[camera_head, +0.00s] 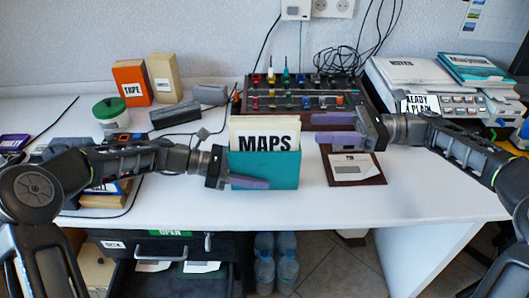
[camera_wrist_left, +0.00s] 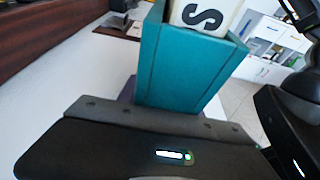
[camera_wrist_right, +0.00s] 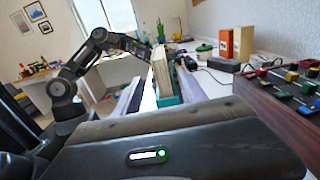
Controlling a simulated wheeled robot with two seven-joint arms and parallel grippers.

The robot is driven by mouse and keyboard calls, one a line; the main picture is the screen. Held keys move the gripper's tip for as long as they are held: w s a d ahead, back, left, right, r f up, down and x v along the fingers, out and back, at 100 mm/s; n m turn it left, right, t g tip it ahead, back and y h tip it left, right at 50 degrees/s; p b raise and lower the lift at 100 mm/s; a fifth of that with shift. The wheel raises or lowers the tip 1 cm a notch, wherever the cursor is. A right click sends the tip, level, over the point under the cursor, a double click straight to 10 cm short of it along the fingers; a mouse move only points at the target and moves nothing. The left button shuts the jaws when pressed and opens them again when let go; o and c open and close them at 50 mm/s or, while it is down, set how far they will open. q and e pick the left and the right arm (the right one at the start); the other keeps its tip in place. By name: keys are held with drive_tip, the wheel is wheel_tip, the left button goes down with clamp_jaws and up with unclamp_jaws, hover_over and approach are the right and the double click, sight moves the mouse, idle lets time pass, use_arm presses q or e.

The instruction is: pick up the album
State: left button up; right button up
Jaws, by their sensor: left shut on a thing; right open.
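A cream album marked MAPS (camera_head: 265,141) stands upright in a teal case (camera_head: 283,170), its top part showing above the case. My left gripper (camera_head: 248,183) is shut on the teal case from the left, with one purple finger across its front. The left wrist view shows the case (camera_wrist_left: 188,62) close up and the letter S on the album (camera_wrist_left: 203,15). My right gripper (camera_head: 336,128) is open and empty, up and to the right of the album. In the right wrist view the album (camera_wrist_right: 161,70) shows beyond the gap between the purple fingers.
A dark panel with coloured knobs (camera_head: 305,90) is behind the case. A brown board with a grey label (camera_head: 350,168) lies to the right. An orange TAPE box (camera_head: 131,84) and a green-lidded jar (camera_head: 109,112) stand at left. The white tabletop (camera_head: 400,190) is clear at front right.

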sight(272, 128)
drive_tip(key=shift+a, duration=3.4)
drive_tip(key=shift+a, duration=2.6)
clamp_jaws()
